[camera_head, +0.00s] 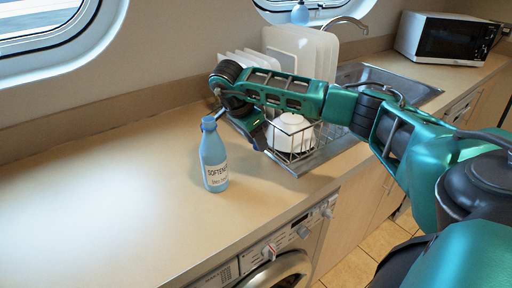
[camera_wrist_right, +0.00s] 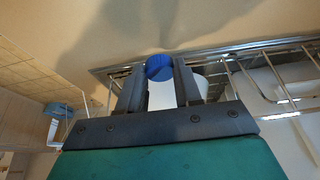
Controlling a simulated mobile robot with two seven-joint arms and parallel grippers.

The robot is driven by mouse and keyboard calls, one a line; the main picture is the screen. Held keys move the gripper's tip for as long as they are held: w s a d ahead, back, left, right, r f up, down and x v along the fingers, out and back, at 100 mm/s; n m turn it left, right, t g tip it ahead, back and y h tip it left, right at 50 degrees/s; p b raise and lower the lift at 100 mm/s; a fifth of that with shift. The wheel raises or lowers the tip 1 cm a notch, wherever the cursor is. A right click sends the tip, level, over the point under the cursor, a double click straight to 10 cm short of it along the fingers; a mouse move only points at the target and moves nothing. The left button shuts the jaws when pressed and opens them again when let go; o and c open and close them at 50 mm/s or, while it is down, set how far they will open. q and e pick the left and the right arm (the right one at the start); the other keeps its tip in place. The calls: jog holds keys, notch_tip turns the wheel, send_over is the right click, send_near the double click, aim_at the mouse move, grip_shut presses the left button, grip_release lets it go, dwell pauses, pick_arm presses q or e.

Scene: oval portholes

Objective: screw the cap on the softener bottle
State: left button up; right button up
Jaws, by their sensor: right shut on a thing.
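The light-blue softener bottle (camera_head: 214,165) stands upright on the counter, left of the dish rack in the head view. Its label faces forward. My right gripper (camera_head: 254,138) points down just right of the bottle, beside the rack, and apart from the bottle. In the right wrist view, the right gripper (camera_wrist_right: 161,72) is shut on a round dark-blue cap (camera_wrist_right: 159,67) between its dark fingertips. The cap cannot be made out clearly in the head view. My left gripper is not in view.
A wire dish rack (camera_head: 297,161) holds a white bowl (camera_head: 290,133) and upright plates, close beside the gripper. The sink (camera_head: 413,87) and a microwave (camera_head: 443,40) are farther right. A washing machine (camera_head: 287,248) sits under the counter. The counter left of the bottle is clear.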

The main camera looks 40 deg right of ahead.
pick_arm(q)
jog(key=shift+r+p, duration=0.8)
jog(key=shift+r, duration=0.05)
pick_arm(e)
notch_tip(320, 180, up, 16)
jog(key=shift+r, duration=0.25)
